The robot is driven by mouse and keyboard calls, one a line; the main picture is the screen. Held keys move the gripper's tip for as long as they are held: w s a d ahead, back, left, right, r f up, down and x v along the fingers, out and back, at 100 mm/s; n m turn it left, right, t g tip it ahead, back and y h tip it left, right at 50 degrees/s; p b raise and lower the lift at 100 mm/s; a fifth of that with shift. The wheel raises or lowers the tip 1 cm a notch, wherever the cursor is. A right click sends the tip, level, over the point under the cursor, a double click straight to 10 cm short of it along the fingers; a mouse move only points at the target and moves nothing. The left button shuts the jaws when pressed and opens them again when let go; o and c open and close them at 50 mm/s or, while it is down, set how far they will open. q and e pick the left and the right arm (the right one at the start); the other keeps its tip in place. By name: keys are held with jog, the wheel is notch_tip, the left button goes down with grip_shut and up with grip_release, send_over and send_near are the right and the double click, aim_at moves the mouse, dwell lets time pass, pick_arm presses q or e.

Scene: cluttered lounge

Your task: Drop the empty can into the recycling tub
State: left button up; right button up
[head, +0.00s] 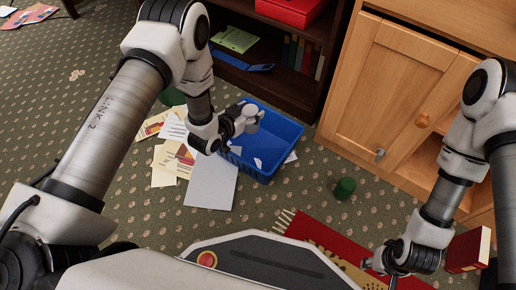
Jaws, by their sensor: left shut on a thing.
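The blue recycling tub (279,178) stands on the carpet in front of the dark bookshelf, with a few pale scraps inside. My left gripper (246,119) is over the tub's back left part. It is shut on a small greyish thing that seems to be the can; the fingers hide much of it and its outline is hard to make out. My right gripper (382,264) is low at the right, over the edge of a red rug; its fingertips are partly hidden and its opening is unclear.
Papers (210,182) lie left of the tub. A small green cylinder (345,188) stands on the carpet to its right. A wooden cabinet (385,95) is at the right. A red book (468,250) stands near my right arm. The red rug (318,232) lies in front.

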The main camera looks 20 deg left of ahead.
pick_arm(q)
notch_tip(320, 180, down, 2)
jog(key=shift+f+b, duration=0.1)
jog(key=shift+b, duration=0.45)
pick_arm(e)
notch_tip(320, 180, down, 2)
jog(key=shift+w, duration=0.1)
pick_arm(q)
jog(key=o, duration=1.2)
jog(key=shift+s, duration=0.1)
jog(key=v, duration=1.2)
